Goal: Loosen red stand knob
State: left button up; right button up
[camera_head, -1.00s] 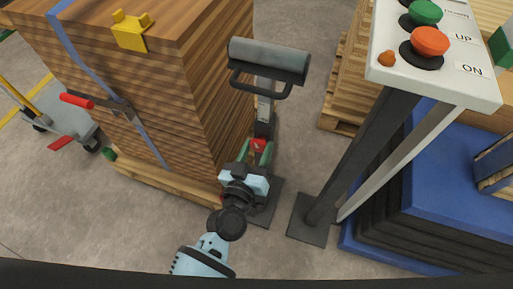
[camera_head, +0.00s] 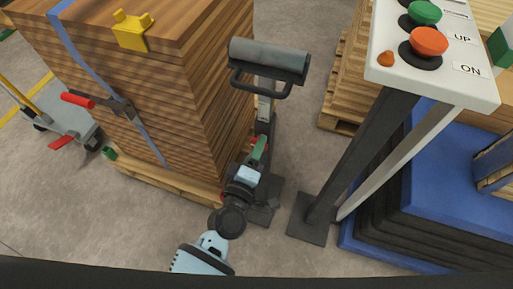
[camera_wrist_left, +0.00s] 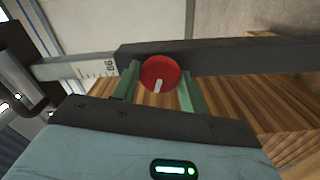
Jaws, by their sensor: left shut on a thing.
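The red knob (camera_wrist_left: 160,73) sits on the dark post of the roller stand, with a pale line on its face. My left gripper (camera_wrist_left: 160,88) is shut on it, one green finger on each side. In the head view my left gripper (camera_head: 260,148) reaches up to the stand's post (camera_head: 264,108), and its fingers and wrist hide most of the knob. The stand has a grey roller (camera_head: 268,58) on top and stands upright on a dark base. My right gripper is not in view.
A strapped stack of wooden boards (camera_head: 160,80) on a pallet stands close on the left. A control panel (camera_head: 440,75) on a dark post stands on the right, beside a blue and black stack (camera_head: 400,235). Grey floor shows between them.

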pick_arm(q)
jog(key=shift+n+b, duration=0.45)
jog(key=shift+n, duration=2.75)
jog(key=o, duration=0.9)
jog(key=shift+o, duration=0.2)
jog(key=v, duration=0.7)
jog(key=shift+s, duration=0.4)
